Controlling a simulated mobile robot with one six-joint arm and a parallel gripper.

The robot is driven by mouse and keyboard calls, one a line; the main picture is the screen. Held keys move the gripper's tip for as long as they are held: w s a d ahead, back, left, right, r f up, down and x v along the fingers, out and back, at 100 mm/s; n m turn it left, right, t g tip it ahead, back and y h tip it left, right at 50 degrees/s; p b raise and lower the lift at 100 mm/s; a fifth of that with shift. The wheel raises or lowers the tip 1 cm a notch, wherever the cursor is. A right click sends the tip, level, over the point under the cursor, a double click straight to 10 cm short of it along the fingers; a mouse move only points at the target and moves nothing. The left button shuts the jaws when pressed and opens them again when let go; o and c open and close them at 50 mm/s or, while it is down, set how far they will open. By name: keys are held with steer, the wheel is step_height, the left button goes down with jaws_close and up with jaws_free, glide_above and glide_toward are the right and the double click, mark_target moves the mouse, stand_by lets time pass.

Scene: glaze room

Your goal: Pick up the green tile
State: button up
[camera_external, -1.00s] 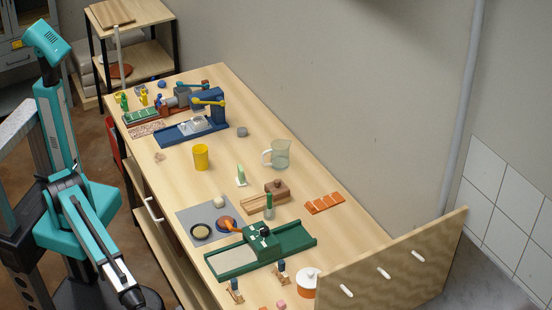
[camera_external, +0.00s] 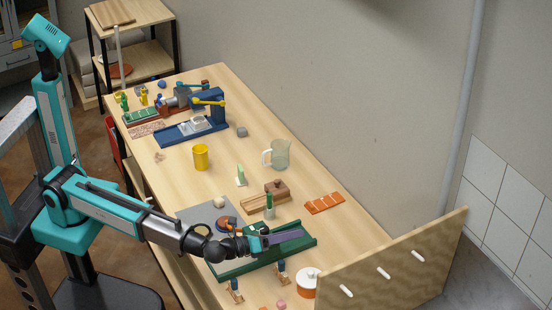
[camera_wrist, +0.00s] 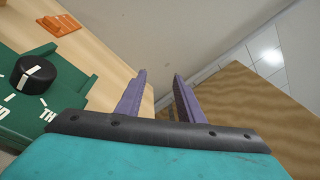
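My gripper (camera_external: 300,236) is over the right part of the green sliding machine (camera_external: 232,268). Its two purple fingers also show apart in the wrist view (camera_wrist: 159,76), with nothing between them. I cannot tell for sure which piece is the green tile. A light green upright piece with a white foot (camera_external: 240,175) stands mid-table, well behind my gripper. A green rack or plate (camera_external: 141,115) lies at the far left end.
A wooden block on a rail (camera_external: 277,189), a clear jug (camera_external: 280,154) and a yellow cup (camera_external: 201,158) stand on the table. An orange tile strip (camera_external: 324,202) lies near the wall. A wooden panel (camera_external: 395,268) with pegs rises at the right, beside a white-lidded orange pot (camera_external: 306,287).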

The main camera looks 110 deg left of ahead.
mark_target(241, 176)
steer(key=s+a+r+n+g+y+p, duration=0.15)
steer(key=s+a+g+y, duration=0.35)
steer(key=a, duration=0.9)
steer(key=s+a+r+n+g+y+p, duration=0.1)
steer(key=s+a+n+g+y, duration=0.3)
steer(key=a, duration=1)
steer(key=s+a+r+n+g+h+p, duration=0.1)
steer(key=s+a+n+g+h, duration=0.1)
steer(key=s+a+g, duration=0.75)
steer(key=s+a+r+n+g+h+p, duration=0.15)
steer(key=s+a+g, duration=0.25)
steer(key=s+a, duration=0.55)
steer(key=s+d+f+n+g+h+b, duration=0.1)
steer(key=s+d+f+g+h, duration=0.1)
steer(key=s+f, duration=0.35)
steer(key=w+d+f+t+h+b, duration=0.1)
steer(key=d+f, duration=0.2)
steer(key=w+d+f+t+b, duration=0.1)
steer(key=w+d+f, duration=0.1)
steer(key=d+f, duration=0.1)
steer(key=w+d+f+m+t+h+b, duration=0.1)
steer(key=d+f, duration=0.2)
steer(key=f, duration=0.2)
steer(key=shift+w+d+h, duration=0.25)
steer(key=shift+w+h, duration=0.05)
steer(key=shift+h, duration=0.05)
steer(key=shift+s+a, duration=0.1)
steer(key=shift+x, duration=1.05)
steer(key=shift+a+f+p, duration=0.1)
steer(key=shift+p, duration=0.2)
